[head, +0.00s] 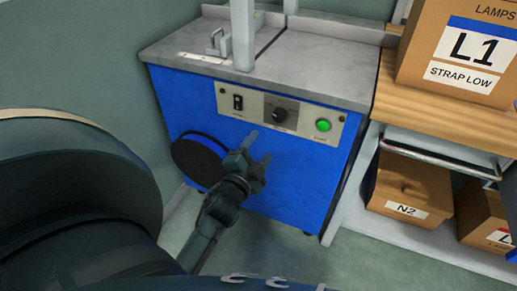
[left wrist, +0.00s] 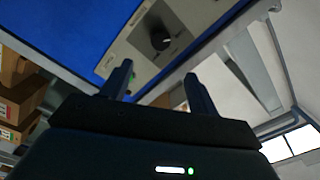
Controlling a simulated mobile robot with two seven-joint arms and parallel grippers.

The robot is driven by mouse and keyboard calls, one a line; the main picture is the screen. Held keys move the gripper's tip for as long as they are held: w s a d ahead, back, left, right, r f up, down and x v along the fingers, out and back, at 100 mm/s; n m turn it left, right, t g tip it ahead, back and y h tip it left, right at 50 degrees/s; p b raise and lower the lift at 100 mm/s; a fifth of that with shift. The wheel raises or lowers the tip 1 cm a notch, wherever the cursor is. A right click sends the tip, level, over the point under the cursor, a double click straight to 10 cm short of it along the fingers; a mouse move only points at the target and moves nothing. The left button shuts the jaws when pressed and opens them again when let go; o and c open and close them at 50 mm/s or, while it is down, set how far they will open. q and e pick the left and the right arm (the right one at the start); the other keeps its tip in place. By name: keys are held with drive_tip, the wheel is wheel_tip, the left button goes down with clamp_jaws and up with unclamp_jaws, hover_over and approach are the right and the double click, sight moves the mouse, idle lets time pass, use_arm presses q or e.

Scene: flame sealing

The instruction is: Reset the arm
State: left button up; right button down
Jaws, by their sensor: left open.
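My left gripper (head: 258,148) is open and empty in front of the blue machine (head: 300,165), just below its control panel. In the left wrist view its two fingers (left wrist: 158,85) stand apart with nothing between them. The knob (left wrist: 160,39) also shows beyond the fingers in the left wrist view. I cannot tell whether the fingers touch the machine. My right gripper is not in view.
A box marked L1 (head: 470,50) stands on a wooden shelf (head: 435,105) at the right. A lidded box marked N2 (head: 410,185) sits below, beside another box (head: 488,222). A metal handle (head: 440,160) juts out there. Floor (head: 370,260) is clear before the machine.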

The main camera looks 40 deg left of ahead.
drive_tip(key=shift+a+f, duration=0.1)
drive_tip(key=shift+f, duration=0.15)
use_arm(q)
drive_tip(key=s+d+r+n+g+h+p, duration=0.2)
drive_tip(key=s+d+n+g+h+p, duration=0.1)
drive_tip(key=s+d+p, duration=0.4)
drive_tip(key=s+d+r+n+g+h+p, duration=0.3)
drive_tip(key=s+d+p, duration=0.4)
drive_tip(key=d+p, duration=0.3)
drive_tip(key=shift+s+d+g+h+p, duration=0.4)
drive_tip(key=shift+g+h, duration=0.1)
drive_tip(key=shift+h, duration=0.2)
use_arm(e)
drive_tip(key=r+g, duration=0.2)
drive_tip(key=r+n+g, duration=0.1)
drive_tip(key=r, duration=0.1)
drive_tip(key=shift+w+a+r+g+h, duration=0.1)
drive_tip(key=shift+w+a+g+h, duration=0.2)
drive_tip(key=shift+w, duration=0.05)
